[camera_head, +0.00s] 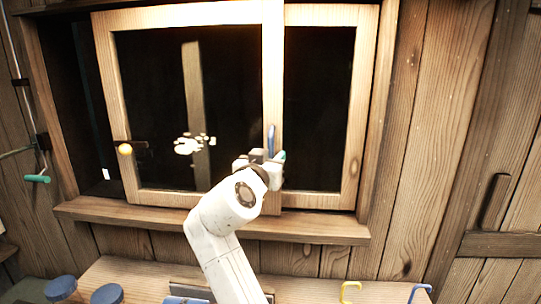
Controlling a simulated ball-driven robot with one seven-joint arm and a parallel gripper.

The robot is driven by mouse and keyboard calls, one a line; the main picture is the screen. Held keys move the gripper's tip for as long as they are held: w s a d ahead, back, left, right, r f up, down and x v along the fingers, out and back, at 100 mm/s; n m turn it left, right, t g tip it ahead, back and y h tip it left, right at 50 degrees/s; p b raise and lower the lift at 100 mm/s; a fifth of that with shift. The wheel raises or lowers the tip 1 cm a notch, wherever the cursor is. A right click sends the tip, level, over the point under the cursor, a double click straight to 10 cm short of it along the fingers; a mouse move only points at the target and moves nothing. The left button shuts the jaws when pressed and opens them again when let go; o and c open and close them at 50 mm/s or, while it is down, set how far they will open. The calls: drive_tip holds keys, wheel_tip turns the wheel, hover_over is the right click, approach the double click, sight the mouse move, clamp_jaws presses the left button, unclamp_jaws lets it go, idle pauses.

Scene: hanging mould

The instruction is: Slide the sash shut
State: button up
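The front sash (275,70) is a light wooden frame around dark glass, with pale blotches on the pane. It stands left of centre in the window, overlapping the rear right-hand sash (368,80). A dark gap (80,110) shows between its left stile and the window's left post. A yellow knob (125,150) sits on the left stile. My gripper (271,150) is at the front sash's right stile, near a small upright blue piece and a teal piece. Its fingers are small and partly hidden by my wrist, so contact and opening cannot be told.
A wooden sill (320,226) runs below the window. A teal-handled pull (37,179) hangs on the left wall. A wooden door handle (495,202) is at right.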

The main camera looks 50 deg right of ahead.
clamp_jaws()
idle(0.3)
idle(0.3)
